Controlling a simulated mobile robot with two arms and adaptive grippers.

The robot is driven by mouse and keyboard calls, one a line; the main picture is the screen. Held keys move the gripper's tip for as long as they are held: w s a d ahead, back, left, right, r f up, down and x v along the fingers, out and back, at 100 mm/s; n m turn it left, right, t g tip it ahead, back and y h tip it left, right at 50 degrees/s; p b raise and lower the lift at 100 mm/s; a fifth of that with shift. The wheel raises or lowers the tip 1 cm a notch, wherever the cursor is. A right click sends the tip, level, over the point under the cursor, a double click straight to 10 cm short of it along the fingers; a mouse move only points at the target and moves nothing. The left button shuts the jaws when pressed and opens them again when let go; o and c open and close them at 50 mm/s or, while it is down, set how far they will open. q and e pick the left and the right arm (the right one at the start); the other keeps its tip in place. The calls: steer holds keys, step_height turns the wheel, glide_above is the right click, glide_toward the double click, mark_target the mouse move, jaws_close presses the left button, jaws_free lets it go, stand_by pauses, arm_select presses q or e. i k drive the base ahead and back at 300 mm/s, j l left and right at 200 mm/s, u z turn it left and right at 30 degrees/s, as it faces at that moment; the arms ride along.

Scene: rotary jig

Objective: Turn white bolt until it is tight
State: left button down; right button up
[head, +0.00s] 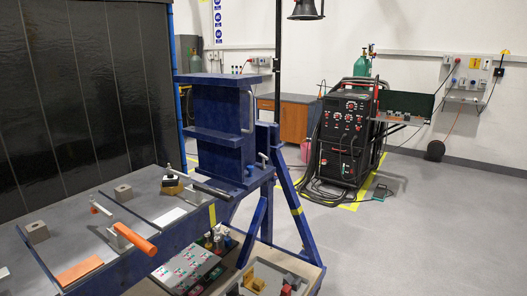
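The blue rotary jig (220,125) stands upright at the centre of the head view, on a blue stand (291,190) with angled legs. A curved grey handle (247,110) is on its right side. A small pale part (249,170) shows low on that side; it is too small to tell whether it is the white bolt. I cannot pick out the white bolt with certainty. Neither of my grippers is in view.
A blue workbench (150,209) at left carries an orange-handled tool (136,240), an orange plate (80,271) and grey blocks. A low shelf with coloured items is below the jig. A black welding machine (346,140) stands behind. The right floor is clear.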

mark_target(265, 157)
steer(key=i+l+u, duration=0.15)
steer(key=u, duration=0.3)
steer(key=i+l+u, duration=0.1)
steer(key=l+u, duration=0.2)
steer(key=u, duration=0.15)
steer(key=i+l+u, duration=0.1)
steer(key=l+u, duration=0.15)
steer(key=u, duration=0.25)
